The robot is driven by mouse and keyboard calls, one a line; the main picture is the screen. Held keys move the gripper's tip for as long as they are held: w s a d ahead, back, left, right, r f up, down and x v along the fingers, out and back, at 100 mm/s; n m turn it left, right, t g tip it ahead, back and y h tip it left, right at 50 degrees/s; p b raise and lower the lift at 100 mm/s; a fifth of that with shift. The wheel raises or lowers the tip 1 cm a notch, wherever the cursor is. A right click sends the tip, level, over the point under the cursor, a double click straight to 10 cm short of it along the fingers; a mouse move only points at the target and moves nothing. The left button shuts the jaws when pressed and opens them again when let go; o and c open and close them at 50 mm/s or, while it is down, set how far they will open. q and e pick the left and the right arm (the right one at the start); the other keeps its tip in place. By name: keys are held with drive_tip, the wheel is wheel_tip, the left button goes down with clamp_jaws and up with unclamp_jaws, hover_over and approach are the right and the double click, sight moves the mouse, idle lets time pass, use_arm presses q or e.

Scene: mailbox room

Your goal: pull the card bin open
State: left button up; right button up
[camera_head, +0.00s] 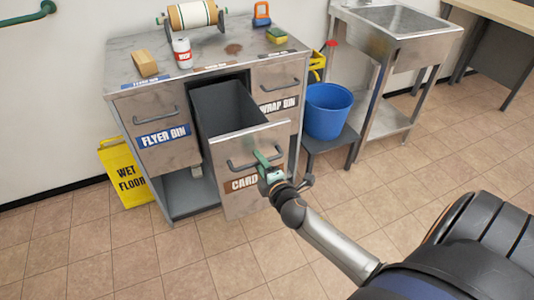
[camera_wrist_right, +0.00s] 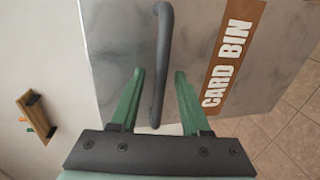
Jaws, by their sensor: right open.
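The card bin (camera_head: 240,203) is a grey metal drawer in the middle of the cabinet. It stands well out from the cabinet, with its dark, empty-looking inside showing. Its brown label is partly hidden by my right arm in the head view. Its dark bar handle (camera_head: 238,168) also shows in the right wrist view (camera_wrist_right: 161,45). My right gripper (camera_head: 264,161) is at the right part of this handle. In the wrist view its green fingers (camera_wrist_right: 159,75) are apart, with the handle between them, nearer the left finger. My left gripper is out of view.
The flyer bin (camera_head: 165,155) and wrap bin (camera_head: 285,75) are shut on either side. A blue bucket (camera_head: 328,110) stands on a low stool at right. A yellow wet-floor sign (camera_head: 122,172) stands at left. Tiled floor in front is clear.

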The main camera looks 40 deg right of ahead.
drive_tip(key=v, duration=1.2)
